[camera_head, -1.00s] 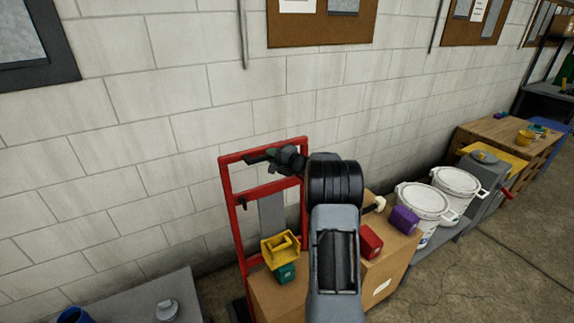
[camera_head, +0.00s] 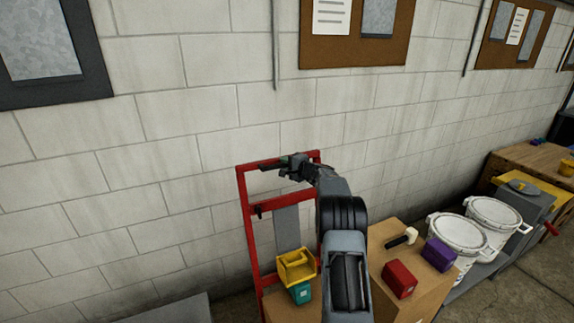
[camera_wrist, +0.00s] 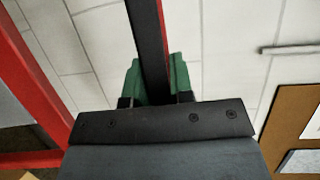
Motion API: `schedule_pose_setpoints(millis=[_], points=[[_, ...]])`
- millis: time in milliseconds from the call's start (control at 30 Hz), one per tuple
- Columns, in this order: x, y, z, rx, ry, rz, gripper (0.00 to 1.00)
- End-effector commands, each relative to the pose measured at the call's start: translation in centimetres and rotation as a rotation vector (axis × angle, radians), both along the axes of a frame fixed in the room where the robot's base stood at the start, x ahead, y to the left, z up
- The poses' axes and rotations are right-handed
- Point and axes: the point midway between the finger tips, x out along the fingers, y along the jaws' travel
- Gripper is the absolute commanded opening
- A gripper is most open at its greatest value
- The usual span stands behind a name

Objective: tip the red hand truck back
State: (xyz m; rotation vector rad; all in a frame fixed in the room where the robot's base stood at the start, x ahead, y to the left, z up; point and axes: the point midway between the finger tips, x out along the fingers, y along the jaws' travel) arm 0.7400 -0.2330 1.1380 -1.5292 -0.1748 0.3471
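The red hand truck (camera_head: 249,219) stands upright close to the block wall, with a grey panel between its rails. My gripper (camera_head: 290,165) is at its top crossbar, reached from the right by my arm. In the wrist view the green fingers of my gripper (camera_wrist: 158,82) lie on both sides of a black bar with a red edge, part of the hand truck (camera_wrist: 150,40). The fingers look closed against it, though the bar hides their inner faces. My arm covers part of the right rail, and the foot of the truck is out of view.
A yellow bin (camera_head: 296,267) and a teal box (camera_head: 300,292) are at the truck's front, by a cardboard box (camera_head: 285,308). Right of my arm, another cardboard box (camera_head: 425,300) bears a red box (camera_head: 399,279), a purple box (camera_head: 439,254) and a mallet (camera_head: 402,238). White buckets (camera_head: 457,245) stand beyond.

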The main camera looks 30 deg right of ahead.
Motion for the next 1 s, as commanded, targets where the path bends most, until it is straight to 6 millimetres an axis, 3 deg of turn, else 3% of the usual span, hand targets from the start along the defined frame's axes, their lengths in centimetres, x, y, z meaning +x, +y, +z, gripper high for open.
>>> schedule_pose_setpoints(millis=[233,567,667,1000], points=[[0.2,0.4,0.3,-0.002,-0.006,0.005,0.45],[-0.3,0.2,0.2,0.001,-0.003,0.006,0.45],[-1.5,-0.4,0.2,0.001,-0.005,0.003,0.45],[-8.1,-2.9,0.9,-0.002,-0.008,-0.003,0.45]])
